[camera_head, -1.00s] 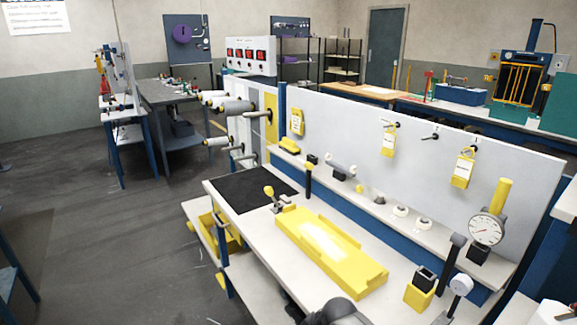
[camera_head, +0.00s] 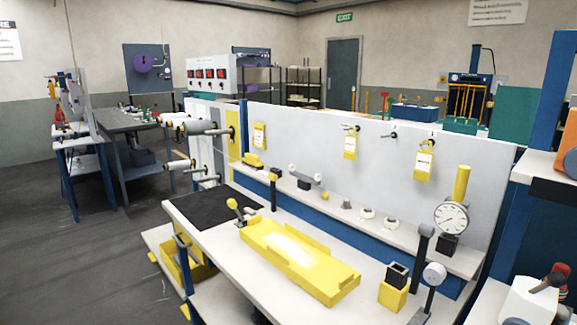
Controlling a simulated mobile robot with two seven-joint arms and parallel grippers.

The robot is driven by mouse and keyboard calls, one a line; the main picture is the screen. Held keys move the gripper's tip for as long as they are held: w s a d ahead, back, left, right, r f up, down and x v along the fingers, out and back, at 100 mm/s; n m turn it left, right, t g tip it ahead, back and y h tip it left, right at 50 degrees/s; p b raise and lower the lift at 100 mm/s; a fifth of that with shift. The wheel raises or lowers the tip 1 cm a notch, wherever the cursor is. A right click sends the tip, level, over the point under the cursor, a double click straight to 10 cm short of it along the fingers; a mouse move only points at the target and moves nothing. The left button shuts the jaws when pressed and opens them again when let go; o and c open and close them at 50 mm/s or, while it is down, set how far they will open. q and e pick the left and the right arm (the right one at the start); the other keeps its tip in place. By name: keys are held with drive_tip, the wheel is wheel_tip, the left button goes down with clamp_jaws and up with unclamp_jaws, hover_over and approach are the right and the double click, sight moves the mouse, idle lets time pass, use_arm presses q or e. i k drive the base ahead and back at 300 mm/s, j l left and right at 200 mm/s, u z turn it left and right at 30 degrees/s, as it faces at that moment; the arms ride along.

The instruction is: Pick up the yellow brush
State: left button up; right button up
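A small yellow item with a dark end (camera_head: 254,161) lies on the narrow shelf at the back left of the workbench. It may be the yellow brush, but it is too small to tell for sure. A yellow handle with a round knob (camera_head: 234,206) stands at the left end of a long yellow tray-like fixture (camera_head: 295,262) on the bench top (camera_head: 215,258). Neither of my grippers shows clearly in the head view.
A dial gauge (camera_head: 451,217), a yellow block with a black top (camera_head: 394,289) and dark-handled tools crowd the bench's right end. A black mat (camera_head: 211,208) covers its left end. A white panel (camera_head: 310,145) with yellow tags rises behind. Open floor (camera_head: 100,260) lies at left.

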sight(252, 161)
drive_tip(key=i+j+z, duration=0.1)
drive_tip(key=z, duration=0.3)
drive_tip(key=j+z, duration=0.2)
drive_tip(key=z, duration=0.25)
drive_tip(key=i+j+z, duration=0.1)
drive_tip(key=z, duration=0.3)
drive_tip(key=j+z, duration=0.3)
drive_tip(key=z, duration=0.15)
drive_tip(key=j+z, duration=0.2)
drive_tip(key=j, duration=0.2)
drive_tip(key=k+j+z, duration=0.2)
drive_tip(key=j, duration=0.25)
drive_tip(key=j+z, duration=0.2)
drive_tip(key=j, duration=0.2)
drive_tip(key=k+j+z, duration=0.2)
drive_tip(key=j, duration=0.2)
drive_tip(key=k+j+z, duration=0.2)
drive_tip(key=j, duration=0.15)
drive_tip(key=i+j, duration=0.05)
drive_tip(key=i, duration=0.05)
